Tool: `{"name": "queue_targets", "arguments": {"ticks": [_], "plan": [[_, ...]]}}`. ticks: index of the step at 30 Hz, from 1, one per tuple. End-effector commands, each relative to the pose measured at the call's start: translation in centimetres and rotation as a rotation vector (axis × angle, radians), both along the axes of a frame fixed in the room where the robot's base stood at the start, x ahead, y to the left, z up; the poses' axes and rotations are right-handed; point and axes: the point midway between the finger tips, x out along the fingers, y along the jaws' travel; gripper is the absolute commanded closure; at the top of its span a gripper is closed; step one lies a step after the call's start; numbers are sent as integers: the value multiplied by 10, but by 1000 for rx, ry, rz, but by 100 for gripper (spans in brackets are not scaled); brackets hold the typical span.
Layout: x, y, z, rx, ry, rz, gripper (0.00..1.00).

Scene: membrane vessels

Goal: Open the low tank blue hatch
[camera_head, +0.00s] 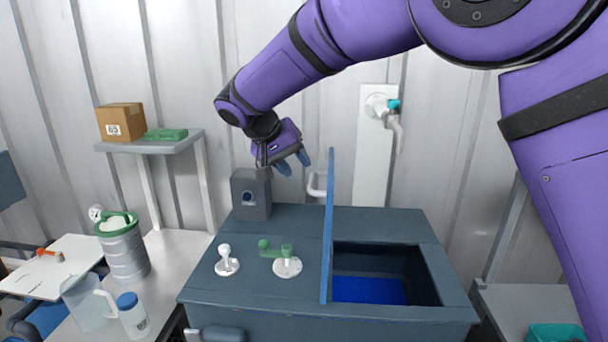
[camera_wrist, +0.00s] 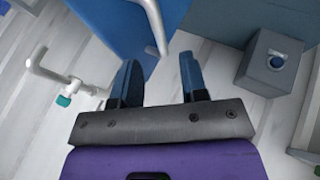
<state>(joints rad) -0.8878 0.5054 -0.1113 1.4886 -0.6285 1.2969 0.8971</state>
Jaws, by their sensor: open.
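The blue hatch (camera_head: 328,225) of the low tank (camera_head: 240,285) stands upright, seen nearly edge-on, at the left side of a rectangular opening (camera_head: 385,275) with a bright blue interior. A pale handle (camera_head: 317,184) sticks out from the hatch's left face near its top. In the wrist view the blue hatch (camera_wrist: 125,35) and its handle (camera_wrist: 154,25) are at the top, just beyond the fingers. My gripper (camera_head: 293,164) is open and empty, above and to the left of the hatch. Its blue fingers show apart in the wrist view (camera_wrist: 160,80).
A grey box with a round dial (camera_head: 250,194) stands on the tank's back left. A white knob (camera_head: 227,262) and a green-handled valve (camera_head: 287,262) sit on the tank top. A wall tap (camera_head: 388,110) is behind. A jug and canister (camera_head: 125,250) stand at left.

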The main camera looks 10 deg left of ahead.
Motion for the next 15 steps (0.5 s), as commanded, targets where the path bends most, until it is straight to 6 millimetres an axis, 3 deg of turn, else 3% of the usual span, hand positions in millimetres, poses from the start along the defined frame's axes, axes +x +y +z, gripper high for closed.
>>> {"name": "queue_targets", "arguments": {"ticks": [6,15], "plan": [[-13,17,28,2,0,0,60],[-19,24,39,1,1,0,60]]}}
